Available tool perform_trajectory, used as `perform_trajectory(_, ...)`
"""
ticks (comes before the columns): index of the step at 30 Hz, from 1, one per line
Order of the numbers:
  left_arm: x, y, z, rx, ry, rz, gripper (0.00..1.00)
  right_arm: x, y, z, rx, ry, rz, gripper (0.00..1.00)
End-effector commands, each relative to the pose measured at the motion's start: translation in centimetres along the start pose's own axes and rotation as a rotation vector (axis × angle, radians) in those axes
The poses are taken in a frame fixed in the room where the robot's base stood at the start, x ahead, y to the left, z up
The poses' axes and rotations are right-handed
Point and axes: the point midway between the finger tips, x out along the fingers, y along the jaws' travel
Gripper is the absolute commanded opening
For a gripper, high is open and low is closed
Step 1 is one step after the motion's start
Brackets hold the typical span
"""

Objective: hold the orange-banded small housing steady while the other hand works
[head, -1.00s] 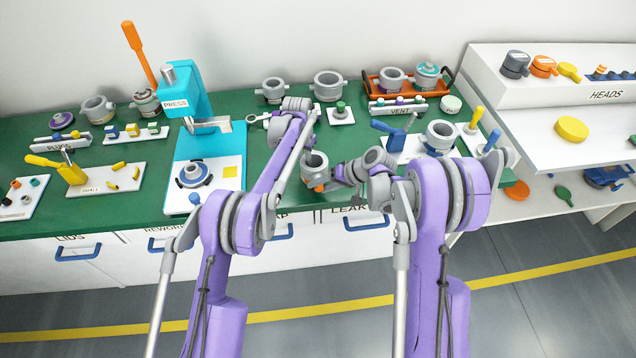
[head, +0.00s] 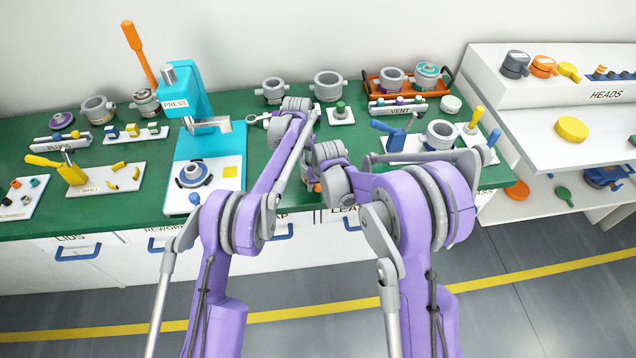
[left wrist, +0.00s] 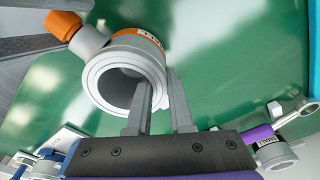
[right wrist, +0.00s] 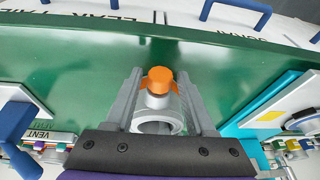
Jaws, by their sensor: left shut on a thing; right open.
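The small housing (left wrist: 105,85) is a grey ring with an orange band and a side port with an orange cap (left wrist: 62,25). My left gripper (left wrist: 156,80) is shut on its wall, one finger inside the bore and one outside. In the right wrist view the housing (right wrist: 158,126) sits between the fingers of my open right gripper (right wrist: 160,75), one on each side of the orange cap, with gaps visible. In the head view my right arm hides most of the housing. I cannot tell whether it touches the bench.
The green bench (head: 265,190) is clear around the housing. The blue press (head: 195,100) stands to the left. A white fixture with a blue lever (head: 388,128) and a grey housing (head: 440,135) stands to the right. Larger grey housings (head: 328,85) stand behind.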

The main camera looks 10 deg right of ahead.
Motion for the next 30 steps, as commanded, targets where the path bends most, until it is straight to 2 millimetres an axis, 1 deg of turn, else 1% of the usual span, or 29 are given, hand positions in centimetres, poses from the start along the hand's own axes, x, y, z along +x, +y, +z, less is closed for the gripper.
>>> perform_trajectory(1, 0.11, 0.07, 0.03, 0.0, 0.0, 0.001, 0.0, 0.04, 0.0, 0.05, 0.0, -0.001, 0.0, 0.55)
perform_trajectory(2, 0.11, 0.07, 0.03, 0.0, 0.0, 0.001, 0.0, 0.04, 0.0, 0.05, 0.0, -0.001, 0.0, 0.51)
perform_trajectory(3, 0.11, 0.07, 0.03, 0.0, 0.0, 0.001, 0.0, 0.04, 0.0, 0.05, 0.0, -0.001, -0.001, 0.44)
perform_trajectory(5, 0.11, 0.07, 0.03, 0.0, 0.0, 0.001, 0.0, 0.04, 0.0, 0.05, 0.0, -0.001, -0.001, 0.33)
perform_trajectory(9, 0.11, 0.07, 0.03, 0.0, 0.0, 0.001, 0.0, 0.05, -0.01, 0.06, 0.0, -0.001, -0.001, 0.08)
perform_trajectory(10, 0.11, 0.07, 0.03, 0.0, 0.0, 0.001, 0.0, 0.05, -0.01, 0.06, 0.0, -0.001, -0.001, 0.03)
perform_trajectory(11, 0.11, 0.07, 0.03, 0.0, 0.0, 0.001, 0.0, 0.05, -0.01, 0.06, 0.0, -0.001, -0.001, 0.0)
perform_trajectory(17, 0.11, 0.07, 0.03, 0.0, 0.0, 0.001, 0.0, 0.09, 0.14, 0.08, 0.012, -0.002, -0.031, 0.0)
perform_trajectory(20, 0.11, 0.07, 0.03, 0.0, 0.0, 0.001, 0.0, 0.11, 0.42, 0.06, 0.044, -0.001, -0.119, 0.0)
perform_trajectory(30, 0.1, 0.08, 0.02, 0.0, 0.0, 0.001, 0.0, 0.39, 0.95, 0.01, 0.171, 0.001, -0.501, 0.0)
